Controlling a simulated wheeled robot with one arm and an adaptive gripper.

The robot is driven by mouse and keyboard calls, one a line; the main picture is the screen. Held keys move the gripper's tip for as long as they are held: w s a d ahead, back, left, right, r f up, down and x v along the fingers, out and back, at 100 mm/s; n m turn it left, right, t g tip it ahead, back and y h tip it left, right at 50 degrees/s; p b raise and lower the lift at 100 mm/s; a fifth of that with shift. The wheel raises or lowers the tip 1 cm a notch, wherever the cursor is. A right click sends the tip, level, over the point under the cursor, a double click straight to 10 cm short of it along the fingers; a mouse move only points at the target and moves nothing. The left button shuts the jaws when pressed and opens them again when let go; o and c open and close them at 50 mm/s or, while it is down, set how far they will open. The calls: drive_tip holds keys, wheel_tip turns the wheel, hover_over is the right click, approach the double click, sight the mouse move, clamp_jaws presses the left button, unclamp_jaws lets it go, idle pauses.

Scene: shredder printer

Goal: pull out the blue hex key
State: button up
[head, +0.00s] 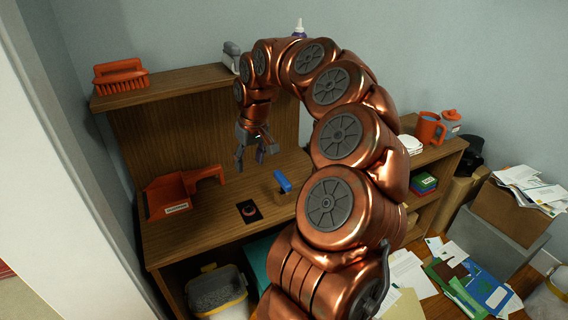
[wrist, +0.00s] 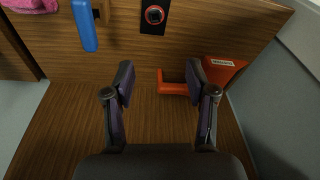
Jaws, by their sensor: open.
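The blue hex key (head: 282,181) stands up from the desk top, with its blue handle showing. It also shows in the wrist view as a blue bar (wrist: 85,25) at the upper left, partly cut by the top edge. My gripper (head: 250,158) hangs from the arm above the desk, to the left of and higher than the hex key in the head view. Its two dark fingers (wrist: 160,80) are spread apart with nothing between them. The hex key lies outside the fingers, and its lower end is hard to make out.
A black plate with a round red-rimmed button (head: 248,210) is set in the desk (head: 200,242) left of the hex key. An orange dustpan (head: 170,194) stands at the desk's left. A shelf (head: 175,90) holding an orange brush (head: 121,77) rises behind. A bin (head: 216,289) stands below.

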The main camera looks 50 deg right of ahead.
drive_tip(key=m, duration=0.2)
hover_over(282, 177)
drive_tip(key=s, duration=0.1)
drive_tip(key=shift+h, duration=0.4)
drive_tip(key=f, duration=0.5)
drive_tip(key=shift+a+f, duration=0.2)
drive_tip(key=shift+a, duration=0.15)
drive_tip(key=shift+d+f+g, duration=0.2)
drive_tip(key=shift+f+g, duration=0.05)
drive_tip(key=shift+g, duration=0.05)
drive_tip(key=shift+w+d+f+p, duration=0.1)
drive_tip(key=shift+w+f+p, duration=0.1)
drive_tip(key=shift+f, duration=1.05)
drive_tip(key=shift+w+d+f+p, duration=0.15)
drive_tip(key=shift+f+p, duration=0.1)
drive_tip(key=shift+f, duration=0.95)
drive_tip(key=shift+w+a+f+p, duration=0.1)
drive_tip(key=shift+w+f+p, duration=0.1)
drive_tip(key=shift+f, duration=1.05)
clamp_jaws()
drive_tip(key=c, duration=0.7)
unclamp_jaws()
drive_tip(key=shift+c, duration=0.2)
clamp_jaws()
drive_tip(key=shift+r, duration=0.65)
